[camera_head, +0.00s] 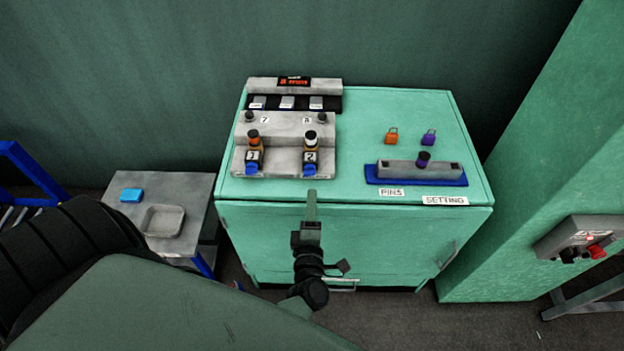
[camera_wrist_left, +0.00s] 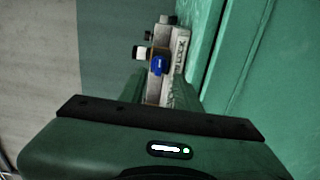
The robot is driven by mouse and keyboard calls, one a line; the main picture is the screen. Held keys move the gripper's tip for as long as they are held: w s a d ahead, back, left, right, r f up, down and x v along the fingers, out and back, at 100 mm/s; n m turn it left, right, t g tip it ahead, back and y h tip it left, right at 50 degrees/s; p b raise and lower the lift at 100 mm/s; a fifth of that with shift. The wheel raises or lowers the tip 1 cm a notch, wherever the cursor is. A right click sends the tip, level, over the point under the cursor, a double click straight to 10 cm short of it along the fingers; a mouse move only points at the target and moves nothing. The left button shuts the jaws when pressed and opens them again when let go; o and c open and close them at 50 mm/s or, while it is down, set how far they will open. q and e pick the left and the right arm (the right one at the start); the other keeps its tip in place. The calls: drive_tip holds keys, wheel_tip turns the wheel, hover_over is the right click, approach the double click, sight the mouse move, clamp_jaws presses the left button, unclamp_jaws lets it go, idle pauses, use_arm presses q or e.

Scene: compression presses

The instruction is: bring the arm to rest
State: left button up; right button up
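My left arm comes in from the lower left in the head view. Its left gripper (camera_head: 311,198) points up and away, in front of the green cabinet (camera_head: 235,198). The fingers show as one narrow green strip, so the gap between them cannot be judged. Nothing is seen held. In the left wrist view the green gripper body (camera_wrist_left: 95,150) fills the bottom, and a grey fixture with a blue part (camera_wrist_left: 159,65) lies beyond it. My right gripper is not in view.
On the cabinet stand a grey press fixture (camera_head: 285,125), a blue-based pin holder (camera_head: 450,182), and an orange piece (camera_head: 391,136) and purple piece (camera_head: 429,137). A side table (camera_head: 190,190) is at left. A control box (camera_head: 575,240) is at right.

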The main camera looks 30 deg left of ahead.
use_arm(q)
drive_tip(key=shift+s, duration=0.1)
idle(0.4)
drive_tip(key=s+d+f+m+g+h, duration=0.2)
drive_tip(key=s+d+f+m+h, duration=0.15)
drive_tip(key=f+m, duration=0.4)
drive_tip(key=s+d+f+m+g+h+b, duration=0.1)
drive_tip(key=s+d+f+m+h, duration=0.25)
drive_tip(key=f, duration=0.75)
drive_tip(key=s+d+f+m+g+h, duration=0.2)
drive_tip(key=s+d+f+m+h, duration=0.15)
drive_tip(key=f+m, duration=0.4)
drive_tip(key=s+a+f+m+g, duration=0.2)
drive_tip(key=s+f, duration=0.3)
drive_tip(key=s, duration=0.4)
drive_tip(key=s+a+f+m+g+y, duration=0.1)
drive_tip(key=s+a+f+m+g, duration=0.1)
drive_tip(key=s, duration=0.7)
drive_tip(key=s+a+f+m+g, duration=0.2)
drive_tip(key=s+f+m+g, duration=0.2)
drive_tip(key=s+f, duration=0.4)
drive_tip(key=shift+s+a+f+g+b, duration=0.35)
drive_tip(key=shift+s+f+g, duration=0.1)
drive_tip(key=shift+g, duration=0.25)
